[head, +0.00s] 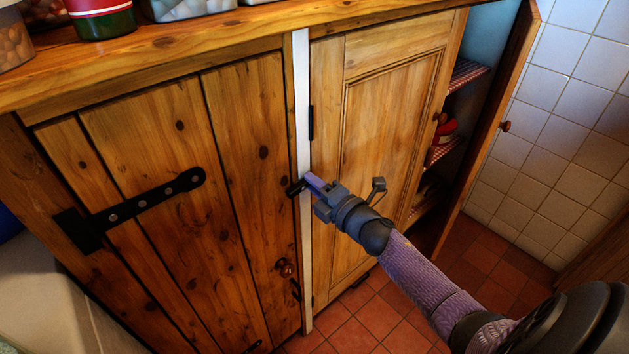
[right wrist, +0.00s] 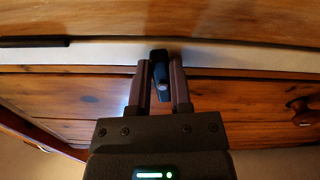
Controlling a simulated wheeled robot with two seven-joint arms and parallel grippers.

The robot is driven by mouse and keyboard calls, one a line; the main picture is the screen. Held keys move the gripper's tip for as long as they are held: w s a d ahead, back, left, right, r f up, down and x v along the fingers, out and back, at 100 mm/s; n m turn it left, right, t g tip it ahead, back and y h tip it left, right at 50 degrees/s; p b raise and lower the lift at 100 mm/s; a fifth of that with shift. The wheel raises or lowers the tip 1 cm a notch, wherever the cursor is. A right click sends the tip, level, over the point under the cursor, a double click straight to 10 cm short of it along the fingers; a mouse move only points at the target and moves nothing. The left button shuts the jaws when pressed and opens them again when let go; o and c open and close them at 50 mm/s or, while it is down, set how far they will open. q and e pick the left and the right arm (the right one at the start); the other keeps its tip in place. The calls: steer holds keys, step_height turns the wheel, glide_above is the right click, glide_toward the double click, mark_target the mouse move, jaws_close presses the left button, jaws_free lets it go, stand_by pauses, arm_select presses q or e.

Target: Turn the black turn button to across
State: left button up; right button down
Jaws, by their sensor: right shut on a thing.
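The black turn button (head: 294,188) sits at the white upright strip (head: 301,100) between the two cupboard doors. In the right wrist view the button (right wrist: 160,75) lies crosswise to the strip, with one end over the strip and the other over the edge of the plank door (head: 150,130). My right gripper (head: 309,182) is shut on the button, with one finger on each side of it (right wrist: 161,92). The fingers hide part of the button in the head view. My left gripper is not in view.
A panelled door (head: 385,140) is right of the strip. Further right, an open door (head: 490,130) shows shelves. The plank door has a wooden knob (head: 286,268) and a black strap hinge (head: 140,205). Jars stand on the worktop (head: 190,50). The tiled floor (head: 375,315) is clear in front.

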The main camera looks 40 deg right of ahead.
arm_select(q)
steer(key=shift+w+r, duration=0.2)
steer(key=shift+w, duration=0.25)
arm_select(e)
steer(key=shift+f+m, duration=0.15)
steer(key=shift+m, duration=0.75)
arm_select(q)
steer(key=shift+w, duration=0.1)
arm_select(e)
steer(key=c, duration=0.5)
jaws_free()
steer(key=shift+c, duration=0.2)
arm_select(q)
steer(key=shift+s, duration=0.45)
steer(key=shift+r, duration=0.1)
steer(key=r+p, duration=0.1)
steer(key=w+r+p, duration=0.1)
steer(key=p, duration=0.1)
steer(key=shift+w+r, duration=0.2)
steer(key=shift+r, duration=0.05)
arm_select(e)
steer(key=s, duration=1)
steer(key=shift+d, duration=0.4)
